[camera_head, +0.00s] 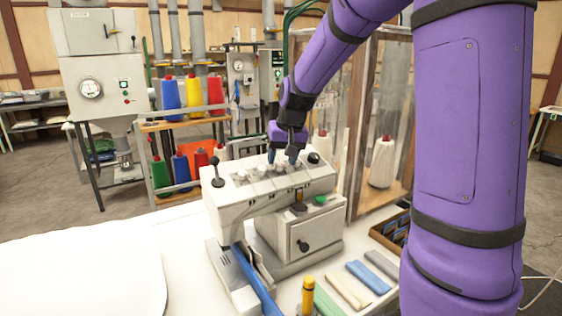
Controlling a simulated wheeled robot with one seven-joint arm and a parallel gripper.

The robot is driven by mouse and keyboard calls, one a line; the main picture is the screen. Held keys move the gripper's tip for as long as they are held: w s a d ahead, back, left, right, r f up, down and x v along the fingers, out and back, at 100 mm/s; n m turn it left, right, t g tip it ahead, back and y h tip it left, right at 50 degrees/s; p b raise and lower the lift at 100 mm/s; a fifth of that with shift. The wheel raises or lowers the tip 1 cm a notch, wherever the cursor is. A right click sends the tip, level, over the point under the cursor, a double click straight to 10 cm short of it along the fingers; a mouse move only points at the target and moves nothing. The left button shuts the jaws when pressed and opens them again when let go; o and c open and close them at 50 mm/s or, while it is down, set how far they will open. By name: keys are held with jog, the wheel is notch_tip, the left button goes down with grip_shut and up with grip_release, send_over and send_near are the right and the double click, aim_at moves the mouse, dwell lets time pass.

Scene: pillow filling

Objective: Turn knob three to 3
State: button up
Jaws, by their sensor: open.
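The white machine (232,207) stands on the white table, with a row of small knobs along its top panel. Pale knobs show at the left of the row (242,175) and below my gripper (280,169); a black knob (314,157) is at the right end. The knob numbers and dial marks are too small to read, and the fingers partly hide the knobs there.
A wood-framed clear cabinet (361,130) stands close behind right. White fabric (80,268) covers the left of the table.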

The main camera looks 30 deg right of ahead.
jog(key=v, duration=0.9)
jog(key=shift+r, duration=0.1)
jog(key=s+a+n+t, duration=0.1)
jog(key=s+a, duration=0.3)
jog(key=s, duration=0.9)
jog(key=s+a+n, duration=0.2)
jog(key=s+a, duration=0.2)
jog(key=s, duration=0.9)
jog(key=shift+s+a+n+t+h, duration=0.2)
jog(key=shift+s+n+t+h, duration=0.1)
jog(key=shift+s+t, duration=0.1)
